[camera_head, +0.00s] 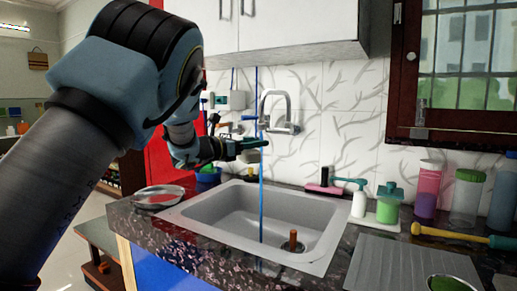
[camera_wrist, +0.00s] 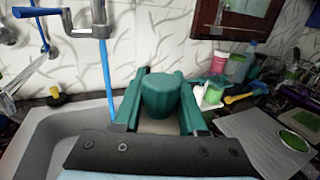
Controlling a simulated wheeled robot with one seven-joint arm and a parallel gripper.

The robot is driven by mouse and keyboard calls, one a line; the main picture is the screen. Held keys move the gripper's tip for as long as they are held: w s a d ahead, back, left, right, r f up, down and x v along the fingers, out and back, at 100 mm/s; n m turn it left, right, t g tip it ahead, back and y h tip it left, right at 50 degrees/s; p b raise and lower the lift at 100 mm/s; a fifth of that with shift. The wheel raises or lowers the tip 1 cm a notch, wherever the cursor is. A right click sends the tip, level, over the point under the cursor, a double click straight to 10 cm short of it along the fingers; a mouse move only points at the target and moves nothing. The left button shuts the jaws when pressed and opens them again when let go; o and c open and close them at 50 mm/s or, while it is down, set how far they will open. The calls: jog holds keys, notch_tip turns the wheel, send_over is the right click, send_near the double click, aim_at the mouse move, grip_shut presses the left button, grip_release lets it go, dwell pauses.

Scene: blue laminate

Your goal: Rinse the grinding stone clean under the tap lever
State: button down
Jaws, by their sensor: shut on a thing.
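My gripper (camera_head: 250,145) is over the far left part of the sink (camera_head: 205,225), near the tap (camera_head: 280,128). In the wrist view its two teal fingers (camera_wrist: 160,100) are shut on a teal, faceted, blunt-topped piece (camera_wrist: 162,92), which I take to be the grinding stone. Its lower part is hidden by the gripper body. The tap lever is a blue bar (camera_wrist: 38,12) at the upper left of the wrist view. A thin blue vertical line (camera_wrist: 108,80), like a water stream, shows below the tap, left of the held piece and apart from it.
A brown upright peg (camera_head: 293,240) stands in the sink. A metal dish (camera_head: 158,197) lies left of the sink. Right of it are a soap bottle (camera_head: 389,203), clear jars (camera_head: 466,197), a yellow-handled tool (camera_head: 460,236) and a grey ridged drainboard (camera_head: 395,264). Cabinets hang above.

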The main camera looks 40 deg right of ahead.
jog(key=w+d+f+p, duration=0.2)
jog(key=w+d+p, duration=0.2)
jog(key=d, duration=0.9)
jog(key=shift+w+d, duration=0.3)
jog(key=shift+w, duration=0.65)
